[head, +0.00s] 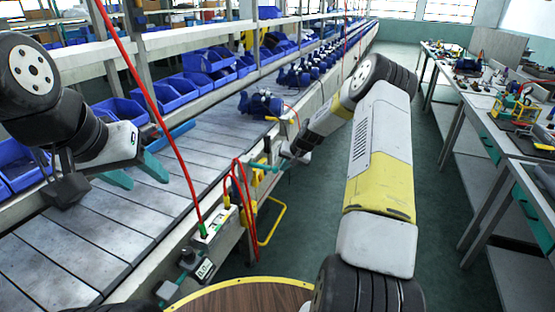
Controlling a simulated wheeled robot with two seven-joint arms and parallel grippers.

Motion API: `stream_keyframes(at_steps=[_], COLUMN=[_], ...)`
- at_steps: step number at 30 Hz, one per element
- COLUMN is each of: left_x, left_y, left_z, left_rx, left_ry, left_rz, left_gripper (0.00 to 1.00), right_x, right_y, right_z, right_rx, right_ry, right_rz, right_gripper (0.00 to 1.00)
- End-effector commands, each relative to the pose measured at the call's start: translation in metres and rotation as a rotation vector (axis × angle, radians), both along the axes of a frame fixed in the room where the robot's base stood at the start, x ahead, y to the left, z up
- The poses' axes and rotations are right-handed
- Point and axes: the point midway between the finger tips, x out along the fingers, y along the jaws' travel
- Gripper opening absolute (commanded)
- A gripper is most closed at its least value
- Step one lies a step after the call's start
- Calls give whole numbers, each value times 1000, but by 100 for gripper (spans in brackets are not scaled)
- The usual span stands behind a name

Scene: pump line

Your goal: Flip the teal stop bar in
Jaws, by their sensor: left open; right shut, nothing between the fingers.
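A blue-teal bar (172,137), which looks like the stop bar, lies along the far side of the grey conveyor (95,218), roughly parallel to its rail. Its near end is partly hidden behind my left gripper. My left gripper (133,173) is open and empty above the belt, its teal fingers apart, just left of and nearer than the bar. I cannot tell whether they touch it. My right gripper (263,167) is shut and empty by the conveyor's near edge, its teal fingertips pointing left.
Blue pumps (262,104) stand on the belt farther up. Blue bins (167,94) line the far side. Red cables (240,180) hang by a control box (215,222) at the near rail. A workbench (480,95) with tools stands right, across a clear green floor.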

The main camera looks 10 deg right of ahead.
Motion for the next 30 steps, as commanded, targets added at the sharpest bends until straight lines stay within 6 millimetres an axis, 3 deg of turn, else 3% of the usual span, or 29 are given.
stream_keyframes(at_steps=[8, 16, 21, 30], left_x=[0, 0, 0, 0], left_y=[0, 0, 0, 0], left_z=[0, 0, 0, 0], left_rx=[0, 0, 0, 0], left_ry=[0, 0, 0, 0], left_rz=[0, 0, 0, 0], left_gripper=[52, 52, 52, 52], right_x=[5, 41, 56, 59], right_y=[8, 63, 85, 89], right_z=[0, 0, -1, 0], right_rx=[0, -1, 0, 1], right_ry=[1, 0, 1, 0], right_rz=[3, 7, 4, 0], right_gripper=[0, 0, 0, 0])
